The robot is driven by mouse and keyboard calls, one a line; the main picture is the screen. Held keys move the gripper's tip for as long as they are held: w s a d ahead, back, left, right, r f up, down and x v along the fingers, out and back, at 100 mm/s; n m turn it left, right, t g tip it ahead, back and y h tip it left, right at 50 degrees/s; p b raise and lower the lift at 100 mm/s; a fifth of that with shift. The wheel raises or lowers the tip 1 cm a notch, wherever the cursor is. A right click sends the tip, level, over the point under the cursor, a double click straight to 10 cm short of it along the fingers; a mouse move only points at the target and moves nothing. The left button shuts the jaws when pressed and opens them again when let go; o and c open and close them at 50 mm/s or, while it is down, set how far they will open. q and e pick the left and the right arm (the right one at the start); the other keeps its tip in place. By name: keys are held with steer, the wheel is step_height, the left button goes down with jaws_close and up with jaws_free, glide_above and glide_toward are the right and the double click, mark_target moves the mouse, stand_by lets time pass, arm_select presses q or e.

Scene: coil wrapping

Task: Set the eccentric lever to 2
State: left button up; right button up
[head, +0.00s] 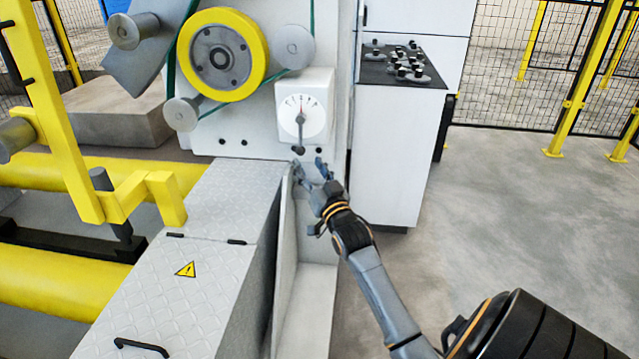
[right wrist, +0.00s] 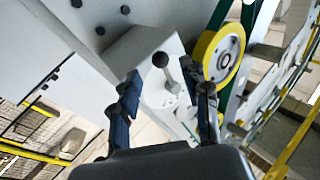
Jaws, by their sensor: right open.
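The eccentric lever (head: 299,135) is a grey rod with a dark round knob, on a white box with a dial (head: 317,88) on the machine front. The lever hangs nearly straight down, and a thin red pointer stands about upright on the scale. The numbers are too small to read. My right gripper (head: 309,168) is open and empty just below the knob. In the right wrist view the knob (right wrist: 160,60) appears between the spread fingers of the gripper (right wrist: 168,86), with no visible contact. My left gripper is not in view.
A yellow-rimmed wheel (head: 257,52) with a green belt is above left of the dial box. A tread-plate cover (head: 150,297) lies left of my right arm. A white cabinet with a black knob panel (head: 375,70) stands to the right. Open floor lies at right.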

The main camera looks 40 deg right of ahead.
steer(key=v, duration=0.7)
steer(key=shift+s, duration=0.15)
